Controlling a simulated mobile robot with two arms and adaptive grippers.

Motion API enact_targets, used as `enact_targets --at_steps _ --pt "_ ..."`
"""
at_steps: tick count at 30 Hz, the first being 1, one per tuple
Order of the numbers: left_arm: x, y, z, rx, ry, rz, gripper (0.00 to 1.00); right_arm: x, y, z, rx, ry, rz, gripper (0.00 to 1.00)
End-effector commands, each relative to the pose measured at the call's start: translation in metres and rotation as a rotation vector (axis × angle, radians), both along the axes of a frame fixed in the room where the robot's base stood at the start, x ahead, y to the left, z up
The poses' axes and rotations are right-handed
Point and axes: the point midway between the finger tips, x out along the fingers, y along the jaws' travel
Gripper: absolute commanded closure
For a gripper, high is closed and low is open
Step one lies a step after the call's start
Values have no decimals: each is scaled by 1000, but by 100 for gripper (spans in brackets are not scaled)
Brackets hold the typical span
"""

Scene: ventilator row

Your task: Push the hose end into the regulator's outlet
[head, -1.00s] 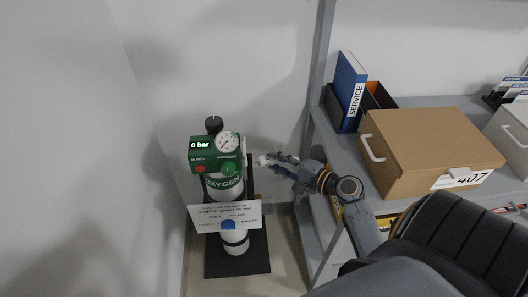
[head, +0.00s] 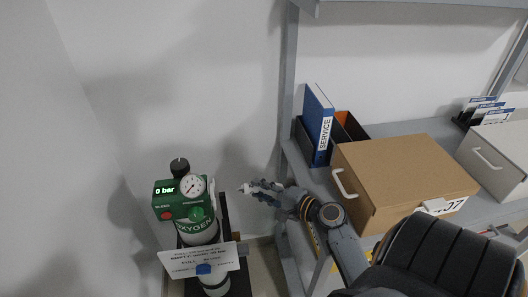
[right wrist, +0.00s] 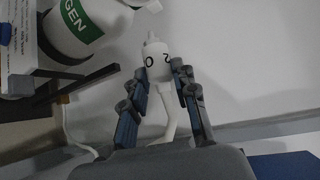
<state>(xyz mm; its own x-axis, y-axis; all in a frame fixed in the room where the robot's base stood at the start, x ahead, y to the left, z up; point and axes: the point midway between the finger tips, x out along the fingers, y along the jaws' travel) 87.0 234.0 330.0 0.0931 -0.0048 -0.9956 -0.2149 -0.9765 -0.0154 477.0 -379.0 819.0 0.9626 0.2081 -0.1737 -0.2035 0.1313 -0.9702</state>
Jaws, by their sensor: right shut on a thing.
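The green regulator (head: 168,201) sits on top of the oxygen cylinder (head: 196,235), with a round gauge, a black knob and a display reading "0 bar". My right gripper (head: 250,188) is to the right of the regulator, apart from it. In the right wrist view its fingers are shut around the white hose end (right wrist: 157,66), marked "O2", whose narrow tip points away from the gripper. The white hose (right wrist: 171,122) runs back between the fingers. I cannot make out the regulator's outlet. The cylinder also shows in the right wrist view (right wrist: 62,28). My left gripper is not in view.
A sign (head: 200,259) hangs in front of the cylinder. A grey shelf unit (head: 287,100) stands to the right, close to my right arm, with a blue binder (head: 318,120) and a cardboard box (head: 405,165). Bare wall lies behind and left.

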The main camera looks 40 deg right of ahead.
Motion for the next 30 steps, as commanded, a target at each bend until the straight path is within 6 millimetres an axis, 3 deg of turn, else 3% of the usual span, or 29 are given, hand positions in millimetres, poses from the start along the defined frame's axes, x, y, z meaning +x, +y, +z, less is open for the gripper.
enact_targets --at_steps 5,20,30 --pt "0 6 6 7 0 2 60 7 12 2 3 -1 1 100" --pt "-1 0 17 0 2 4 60 25 42 2 3 -1 2 100" --pt "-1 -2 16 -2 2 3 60 26 44 1 2 0 3 100"
